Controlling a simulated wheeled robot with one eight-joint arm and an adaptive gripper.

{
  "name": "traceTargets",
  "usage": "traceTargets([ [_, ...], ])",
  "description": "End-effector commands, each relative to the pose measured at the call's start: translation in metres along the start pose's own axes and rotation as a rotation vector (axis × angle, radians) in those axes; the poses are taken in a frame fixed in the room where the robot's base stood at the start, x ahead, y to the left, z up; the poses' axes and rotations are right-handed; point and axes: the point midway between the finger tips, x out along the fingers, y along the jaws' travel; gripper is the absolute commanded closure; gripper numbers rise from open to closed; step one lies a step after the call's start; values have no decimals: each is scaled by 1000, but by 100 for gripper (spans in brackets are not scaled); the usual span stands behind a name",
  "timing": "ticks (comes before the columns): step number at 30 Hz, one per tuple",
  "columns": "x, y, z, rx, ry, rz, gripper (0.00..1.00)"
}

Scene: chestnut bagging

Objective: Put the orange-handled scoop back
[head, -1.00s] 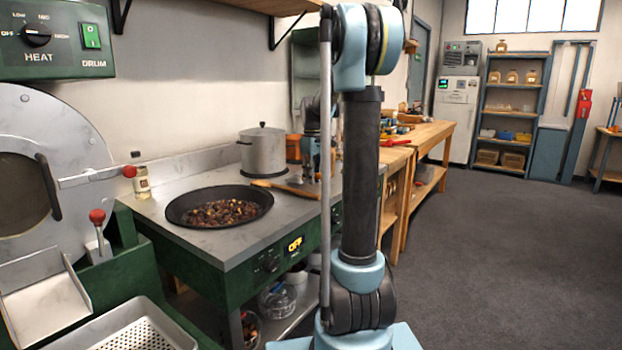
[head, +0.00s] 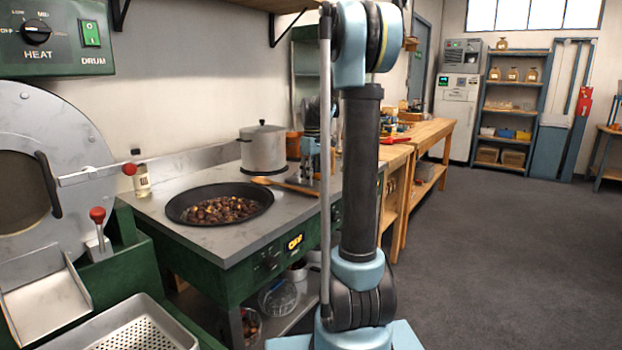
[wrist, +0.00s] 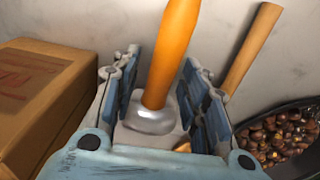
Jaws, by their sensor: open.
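The orange-handled scoop shows in the wrist view. Its orange handle (wrist: 174,52) stands between the two fingers of my gripper (wrist: 160,78), and its shiny metal part lies at the near end of the handle. The fingers are apart, with a gap on each side of the handle, so my gripper is open around the scoop and not shut on it. In the head view my gripper (head: 314,165) is low over the right end of the steel worktop, partly behind my arm. I cannot make out the scoop there.
A wide black pan (head: 178,209) of chestnuts sits on the worktop (head: 205,240). A wooden utensil (head: 287,185) lies beside it, near my gripper. A lidded pot (head: 262,151) stands behind. In the wrist view a brown box (wrist: 40,100) is close on the left.

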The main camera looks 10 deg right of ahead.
Motion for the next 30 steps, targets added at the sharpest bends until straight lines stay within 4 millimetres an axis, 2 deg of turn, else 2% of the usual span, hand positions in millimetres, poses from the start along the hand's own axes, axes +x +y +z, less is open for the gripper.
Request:
traceTargets([
  [5,-6,0,0,0,0,0,59],
  [8,-18,0,0,0,0,0,59],
  [21,-95,0,-1,0,-1,-1,59],
  [25,-109,0,-1,-1,-1,-1,59],
  [30,-118,-1,0,2,0,0,59],
])
